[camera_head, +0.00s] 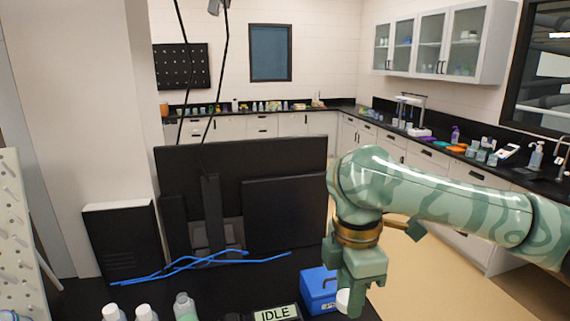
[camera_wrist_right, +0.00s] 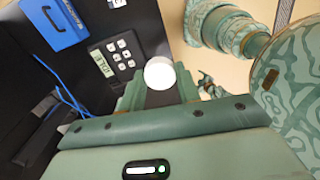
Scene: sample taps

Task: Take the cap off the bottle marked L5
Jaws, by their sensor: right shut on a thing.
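My right gripper (camera_head: 353,297) is shut on a small white cap (camera_head: 343,301), held above the dark bench near its front, by the blue box. In the right wrist view the round white cap (camera_wrist_right: 159,73) sits between the green fingertips. A bottle without a cap (camera_head: 185,307) stands at the bottom edge of the head view, its neck bare and greenish contents showing. Two bottles with white caps, one (camera_head: 112,313) at the left and one (camera_head: 145,313) beside it, stand left of it. I cannot read any bottle's marking. My left gripper is not in view.
A blue box (camera_head: 318,288) stands right beside the right gripper. A device with an IDLE display (camera_head: 274,314) lies between the bottles and the gripper. Blue cables (camera_head: 205,260) cross the bench before dark monitors (camera_head: 285,213). A pegboard (camera_head: 18,225) stands at the left.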

